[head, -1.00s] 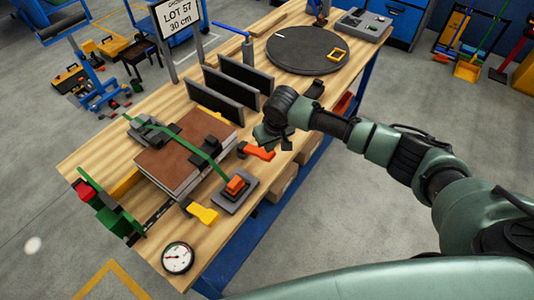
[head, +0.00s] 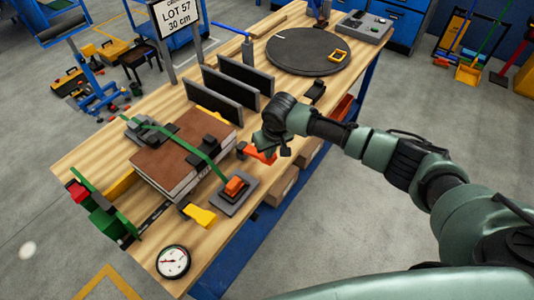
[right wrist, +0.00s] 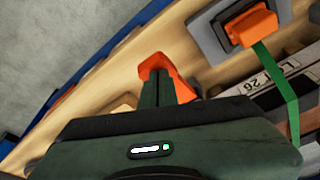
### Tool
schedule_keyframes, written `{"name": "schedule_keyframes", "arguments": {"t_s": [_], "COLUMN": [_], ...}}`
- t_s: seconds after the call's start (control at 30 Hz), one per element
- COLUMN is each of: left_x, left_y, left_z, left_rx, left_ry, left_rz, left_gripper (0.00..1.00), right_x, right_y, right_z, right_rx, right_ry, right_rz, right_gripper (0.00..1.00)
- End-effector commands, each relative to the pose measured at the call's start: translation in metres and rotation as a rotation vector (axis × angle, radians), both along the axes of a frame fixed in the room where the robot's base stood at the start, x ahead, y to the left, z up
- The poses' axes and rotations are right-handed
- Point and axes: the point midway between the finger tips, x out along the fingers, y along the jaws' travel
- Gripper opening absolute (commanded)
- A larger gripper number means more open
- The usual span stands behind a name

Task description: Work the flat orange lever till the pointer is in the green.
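A flat orange lever (head: 262,155) sits near the right edge of the bench, beside the brown-covered stack (head: 172,158). My right gripper (head: 273,148) is right over it, pointing down. In the right wrist view the two dark fingers (right wrist: 158,93) are together, with no clear gap, and orange of the lever (right wrist: 153,64) shows beyond and beside them. Contact cannot be made out. Another orange handle (head: 235,186) is on a grey plate at the green strap. The round white gauge (head: 173,262) is at the near corner; its pointer is too small to read. My left gripper is out of view.
A yellow lever (head: 200,214) lies close to the stack's near corner. Black upright panels (head: 214,86) and a dark round turntable (head: 307,50) stand farther back. A red and green device (head: 98,204) is at the left edge.

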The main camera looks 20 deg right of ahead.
Motion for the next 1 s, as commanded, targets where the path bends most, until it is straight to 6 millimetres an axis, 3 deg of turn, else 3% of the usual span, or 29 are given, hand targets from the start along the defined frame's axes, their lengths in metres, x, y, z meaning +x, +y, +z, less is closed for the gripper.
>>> {"name": "schedule_keyframes", "arguments": {"t_s": [0.23, 0.43, 0.7, 1.0], "left_x": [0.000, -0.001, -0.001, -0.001], "left_y": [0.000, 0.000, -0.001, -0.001], "left_z": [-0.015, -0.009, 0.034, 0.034], "left_rx": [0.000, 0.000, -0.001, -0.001], "left_ry": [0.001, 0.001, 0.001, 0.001], "left_rz": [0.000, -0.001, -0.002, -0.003], "left_gripper": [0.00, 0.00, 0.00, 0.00], "right_x": [-0.001, -0.001, -0.027, -0.031], "right_y": [0.001, 0.001, -0.004, -0.005], "right_z": [-0.032, -0.027, -0.014, -0.019], "right_rx": [0.002, 0.001, 0.000, 0.000], "right_ry": [0.001, 0.000, 0.006, 0.003], "right_rz": [0.000, 0.000, 0.000, 0.000], "right_gripper": [0.00, 0.00, 0.00, 0.00]}}
